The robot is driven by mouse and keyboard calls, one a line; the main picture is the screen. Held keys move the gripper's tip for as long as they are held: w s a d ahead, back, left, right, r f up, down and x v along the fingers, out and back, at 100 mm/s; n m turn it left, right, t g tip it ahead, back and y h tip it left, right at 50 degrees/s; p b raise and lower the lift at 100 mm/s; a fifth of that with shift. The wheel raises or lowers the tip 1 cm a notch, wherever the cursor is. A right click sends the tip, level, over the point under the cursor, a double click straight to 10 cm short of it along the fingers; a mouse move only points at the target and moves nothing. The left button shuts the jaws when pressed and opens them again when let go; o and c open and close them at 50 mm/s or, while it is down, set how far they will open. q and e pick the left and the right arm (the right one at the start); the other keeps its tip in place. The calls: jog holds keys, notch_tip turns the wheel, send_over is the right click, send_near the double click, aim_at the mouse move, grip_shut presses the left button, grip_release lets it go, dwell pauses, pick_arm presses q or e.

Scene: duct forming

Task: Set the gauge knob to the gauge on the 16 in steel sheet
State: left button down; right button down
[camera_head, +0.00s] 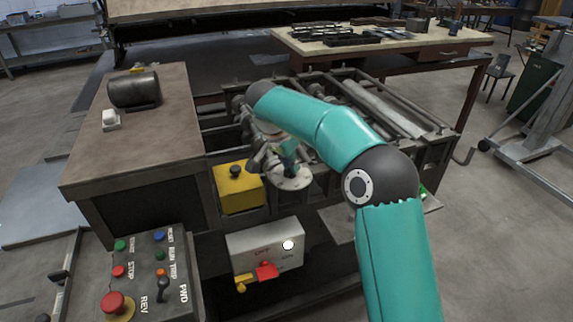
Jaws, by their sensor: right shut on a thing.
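My right arm reaches in from the lower right and bends over the machine. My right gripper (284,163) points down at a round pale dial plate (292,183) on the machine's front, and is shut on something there. The gauge knob appears to be at this dial, but the fingers hide it. The dial's marks are too small to read. A flat blue-grey sheet (35,208) lies at the left edge; I cannot tell whether it is the 16 in steel sheet, and no gauge mark on it is legible. My left gripper is not in view.
A yellow box with a black button (238,188) sits left of the dial. Below is a grey switch box (265,250) with a red handle. A control panel (140,270) stands at lower left. A brown-topped cabinet (150,130) is at left, and rollers and bars lie behind my arm.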

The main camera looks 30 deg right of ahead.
jog(key=c, duration=1.2)
grip_release()
jog(key=shift+w+a, duration=0.25)
jog(key=shift+a, duration=0.1)
jog(key=shift+d, duration=0.1)
jog(key=shift+s+d, duration=0.1)
jog(key=v, duration=1.1)
jog(key=shift+a+r, duration=0.3)
jog(key=shift+r, duration=0.05)
